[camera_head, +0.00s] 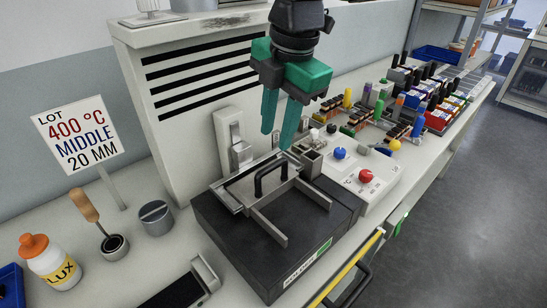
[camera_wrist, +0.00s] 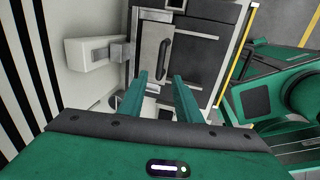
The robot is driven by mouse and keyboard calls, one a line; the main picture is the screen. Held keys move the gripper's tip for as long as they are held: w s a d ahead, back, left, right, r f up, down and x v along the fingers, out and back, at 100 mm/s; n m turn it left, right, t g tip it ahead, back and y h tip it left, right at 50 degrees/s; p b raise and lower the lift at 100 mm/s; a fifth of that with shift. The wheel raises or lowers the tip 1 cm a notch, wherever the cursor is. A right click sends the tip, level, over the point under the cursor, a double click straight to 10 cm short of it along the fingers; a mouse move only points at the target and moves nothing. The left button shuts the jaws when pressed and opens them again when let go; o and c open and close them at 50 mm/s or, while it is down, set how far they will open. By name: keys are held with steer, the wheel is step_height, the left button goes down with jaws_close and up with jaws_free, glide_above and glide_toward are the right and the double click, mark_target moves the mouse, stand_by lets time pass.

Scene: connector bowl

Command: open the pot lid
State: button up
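The solder pot (camera_head: 225,238) is a dark box with a grey metal lid (camera_head: 240,187) flat on its top, between rails. A black arched handle (camera_head: 270,178) stands up on the lid. In the wrist view the lid (camera_wrist: 149,48) and its handle (camera_wrist: 164,45) lie ahead of my fingertips, near the top of the picture. My gripper (camera_head: 279,138) has green fingers pointing down, above and behind the lid handle. The fingers are apart with nothing between them, as the wrist view (camera_wrist: 160,82) also shows. What lies under the lid is hidden.
A grey bracket (camera_head: 234,140) rises behind the pot. A control panel with a red knob (camera_head: 366,176) and blue knob (camera_head: 340,153) is to the right. A wooden-handled tool (camera_head: 84,205), grey round container (camera_head: 155,216) and flux bottle (camera_head: 47,262) stand left.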

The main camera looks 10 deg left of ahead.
mark_target(270, 166)
steer(key=f, duration=0.3)
steer(key=a+f, duration=0.1)
steer(key=f, duration=0.1)
steer(key=w+f, duration=0.1)
steer(key=f, duration=0.2)
steer(key=shift+a+f, duration=0.2)
steer(key=shift+f, duration=0.1)
jaws_close()
